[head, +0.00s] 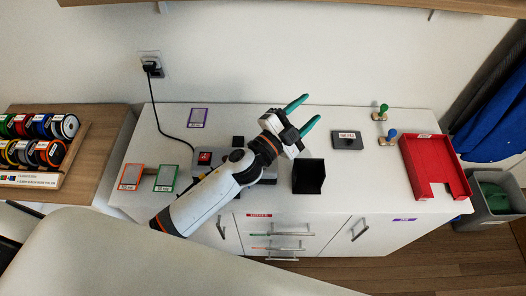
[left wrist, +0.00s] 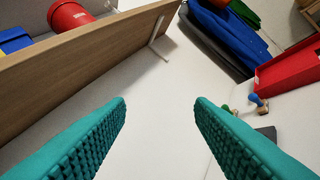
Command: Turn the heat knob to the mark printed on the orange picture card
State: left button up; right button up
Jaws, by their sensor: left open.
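The orange-framed card (head: 131,177) lies at the left end of the white cabinet top; its printed mark is too small to read. A grey machine (head: 199,169) with a red switch (head: 204,157) stands right of the cards, partly covered by my left arm. I cannot make out the heat knob; my arm may hide it. My left gripper (head: 309,110) is open and empty, raised over the cabinet's back edge, right of the machine. Its teal fingers show apart in the left wrist view (left wrist: 160,108), with wall and shelf beyond. My right gripper is not in view.
A green-framed card (head: 166,178) and a purple-framed card (head: 198,118) lie near the machine. A black cord runs to a wall socket (head: 150,66). A black open box (head: 308,177), dark pad (head: 347,140), stamps (head: 387,138) and red tray (head: 435,167) stand to the right. A shelf (left wrist: 90,70) hangs above.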

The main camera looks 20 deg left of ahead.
pick_arm(q)
jog(key=s+d+m+g+h, duration=0.3)
jog(key=d+m+g, duration=0.3)
jog(key=m+g, duration=0.3)
jog(key=s+d+m+g+h, duration=0.35)
jog(key=d+m+g, duration=0.2)
jog(key=m, duration=0.45)
jog(key=w+a+f+m+g+y+p, duration=0.1)
jog(key=w+a+f+m+y, duration=0.2)
jog(key=a+y, duration=0.65)
jog(key=w+a+f+m+g+y+p, duration=0.1)
jog(key=w+a+f+g+y, duration=0.1)
jog(key=a+f+y, duration=0.75)
jog(key=f+h+p, duration=0.1)
jog(key=f, duration=0.1)
jog(key=a+f+h+p, duration=0.1)
jog(key=f, duration=0.1)
jog(key=a+f+h+p, duration=0.1)
jog(key=f, duration=0.1)
jog(key=shift+a+f, duration=0.1)
jog(key=shift+f, duration=0.5)
